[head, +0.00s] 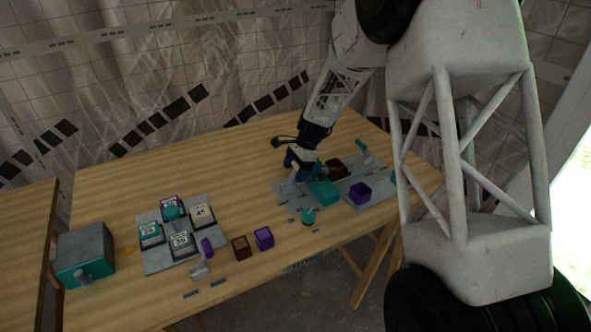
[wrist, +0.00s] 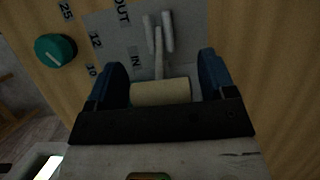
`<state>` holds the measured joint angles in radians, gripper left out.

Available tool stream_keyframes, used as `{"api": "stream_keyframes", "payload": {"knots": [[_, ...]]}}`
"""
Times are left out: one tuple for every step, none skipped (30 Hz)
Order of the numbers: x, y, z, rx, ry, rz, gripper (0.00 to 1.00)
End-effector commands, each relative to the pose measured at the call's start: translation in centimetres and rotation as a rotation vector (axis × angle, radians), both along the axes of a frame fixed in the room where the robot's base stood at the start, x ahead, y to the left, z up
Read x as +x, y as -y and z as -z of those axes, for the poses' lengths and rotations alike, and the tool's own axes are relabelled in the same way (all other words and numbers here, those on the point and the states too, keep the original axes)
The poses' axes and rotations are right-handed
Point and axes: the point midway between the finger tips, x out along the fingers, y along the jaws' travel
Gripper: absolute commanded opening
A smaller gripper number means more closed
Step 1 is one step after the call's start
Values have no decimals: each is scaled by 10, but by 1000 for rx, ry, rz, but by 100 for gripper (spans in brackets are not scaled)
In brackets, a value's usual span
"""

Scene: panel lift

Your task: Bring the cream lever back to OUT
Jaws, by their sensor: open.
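The cream lever's handle (wrist: 160,92) is a short cylinder that lies crosswise between my fingers in the wrist view. Its thin stem runs up the picture toward two pale posts on a grey panel (wrist: 105,25). The handle is on the IN side of the printed labels; OUT is printed farther up. My gripper (wrist: 161,75) is open, with one blue finger at each end of the handle; I cannot tell whether they touch it. In the head view my gripper (head: 300,160) is low over the right-hand panel (head: 283,196), and the lever is mostly hidden there.
A teal knob (wrist: 55,50) sits beside a number scale. In the head view, a teal block (head: 323,191), a brown block (head: 337,168) and a purple block (head: 360,192) are close to my gripper. A panel with labelled blocks (head: 155,262) lies left. Bare wood (head: 220,160) lies behind.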

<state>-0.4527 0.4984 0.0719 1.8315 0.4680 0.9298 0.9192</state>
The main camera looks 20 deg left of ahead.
Motion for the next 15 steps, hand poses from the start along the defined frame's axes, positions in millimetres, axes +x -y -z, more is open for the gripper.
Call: {"api": "stream_keyframes", "payload": {"knots": [[0, 0, 0, 0, 0, 0, 77], [0, 0, 0, 0, 0, 0, 77], [0, 0, 0, 0, 0, 0, 77], [0, 0, 0, 0, 0, 0, 77], [0, 0, 0, 0, 0, 0, 77], [0, 0, 0, 0, 0, 0, 74], [0, 0, 0, 0, 0, 0, 69], [0, 0, 0, 0, 0, 0, 64], [0, 0, 0, 0, 0, 0, 58], [0, 0, 0, 0, 0, 0, 54], [0, 0, 0, 0, 0, 0, 49], [0, 0, 0, 0, 0, 0, 43], [0, 0, 0, 0, 0, 0, 38], [0, 0, 0, 0, 0, 0, 34], [0, 0, 0, 0, 0, 0, 28]]}}
